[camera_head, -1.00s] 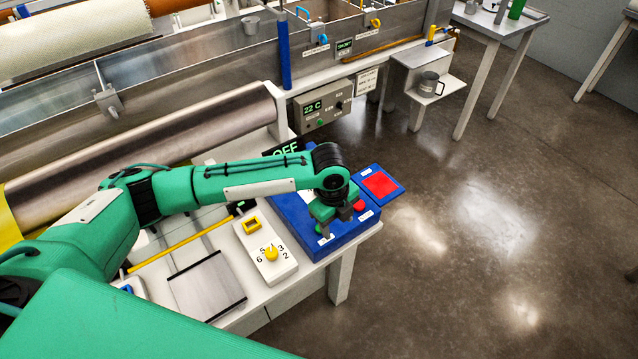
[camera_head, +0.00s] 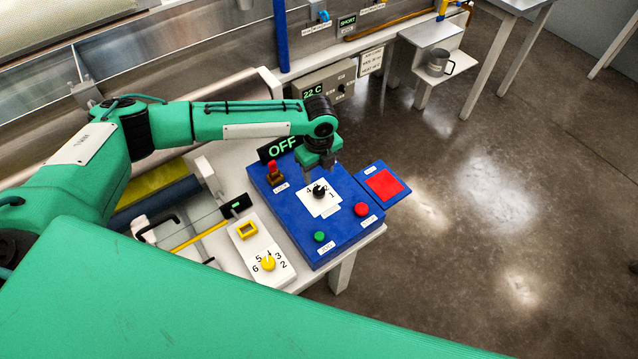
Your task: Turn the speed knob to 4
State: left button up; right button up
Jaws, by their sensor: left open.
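A black knob (camera_head: 319,191) stands on a white numbered dial plate (camera_head: 324,208) on top of the blue control box (camera_head: 345,229). A 4 and a 1 can be made out around it; its pointer direction is too small to tell. My left gripper (camera_head: 321,172) is open, pointing down just above and behind the black knob, and holds nothing. Whether its fingertips touch the knob is not clear. A yellow knob (camera_head: 268,264) sits on a white panel (camera_head: 282,276) with numbers including 6, 5, 3 and 2. The small labels are unreadable. My right gripper is not in view.
The blue box also carries a red button (camera_head: 361,209), a green button (camera_head: 320,236) and a red switch (camera_head: 272,169). A display (camera_head: 282,147) behind reads OFF. A red pad (camera_head: 385,184) lies at its right. A metal mug (camera_head: 438,63) stands on a step.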

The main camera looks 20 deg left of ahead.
aim_at(319, 190)
pick_arm(q)
notch_tip(319, 190, down, 4)
jog(key=shift+w+p, duration=0.1)
jog(key=shift+p, duration=0.3)
notch_tip(319, 190, down, 4)
jog(key=shift+r+p, duration=0.1)
jog(key=shift+p, duration=0.3)
jog(key=shift+f, duration=0.7)
jog(key=c, duration=0.9)
jog(key=shift+c, duration=0.3)
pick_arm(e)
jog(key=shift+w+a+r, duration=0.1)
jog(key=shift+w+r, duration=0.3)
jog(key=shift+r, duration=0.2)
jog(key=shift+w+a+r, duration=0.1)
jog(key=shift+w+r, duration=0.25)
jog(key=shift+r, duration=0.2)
